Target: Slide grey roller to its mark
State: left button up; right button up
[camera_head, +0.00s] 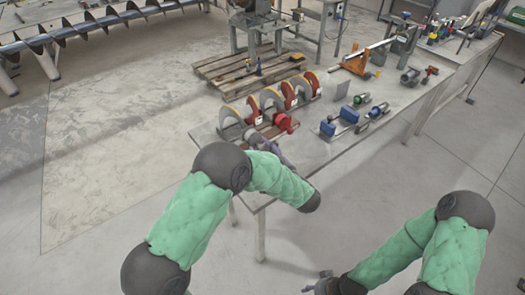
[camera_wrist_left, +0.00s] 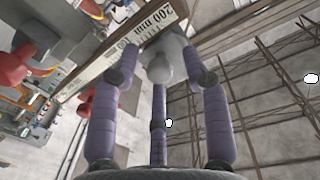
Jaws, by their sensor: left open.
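My left gripper (camera_head: 270,147) is at the near left edge of the table, beside the row of round-ended devices. In the left wrist view its purple-grey fingers (camera_wrist_left: 160,85) are spread apart. A light grey rounded piece (camera_wrist_left: 165,68), which looks like the grey roller, shows between the fingertips; I cannot tell whether they touch it. Behind it runs a pale scale (camera_wrist_left: 120,62) marked 100 and 200 mm. In the head view the grey piece is not clearly visible near the gripper. My right gripper (camera_head: 325,285) is low in the picture, away from the table; its fingers are too small to read.
A red knob (camera_head: 284,121) stands close to my left gripper, and red parts (camera_wrist_left: 14,65) show in the left wrist view. Blue blocks (camera_head: 328,128) and an orange clamp (camera_head: 355,65) are further along the table (camera_head: 310,150). The near right tabletop is mostly clear.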

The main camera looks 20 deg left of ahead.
pick_arm(q)
grip_shut()
jog(key=w+d, duration=0.2)
jog(key=w, duration=0.1)
jog(key=shift+d+r, duration=0.1)
jog(key=shift+d, duration=0.05)
dwell(0.3)
grip_release()
jog(key=shift+s, duration=0.1)
jog(key=v, duration=1.2)
